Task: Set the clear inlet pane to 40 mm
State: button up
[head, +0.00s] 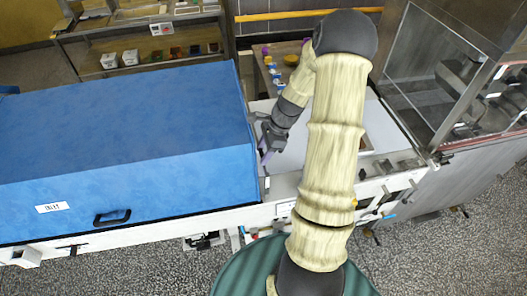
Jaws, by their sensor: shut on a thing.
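My gripper (266,154) is at the right end of the long blue hood (120,135), low over the pale bed of the machine. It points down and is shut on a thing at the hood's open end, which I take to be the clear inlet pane. The pane is too thin and see-through to make out clearly, and its height above the bed cannot be read here. My arm hides part of the bed to the right of the gripper.
A white machine frame (190,224) runs below the hood. A clear-walled cabinet (425,85) stands at the right. Behind are a shelf (130,45) with small white tubs and a small table with coloured items. Speckled floor (450,255) is open at the front right.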

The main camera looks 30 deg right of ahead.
jog(key=shift+w+r, duration=0.15)
jog(key=shift+r, duration=0.1)
jog(key=o, duration=1)
jog(key=shift+c, duration=0.2)
jog(key=o, duration=0.4)
jog(key=shift+o, duration=0.2)
jog(key=b+v, duration=0.4)
jog(key=v, duration=1.3)
jog(key=shift+d+r, duration=0.15)
jog(key=shift+d, duration=0.05)
jog(key=shift+a, duration=0.1)
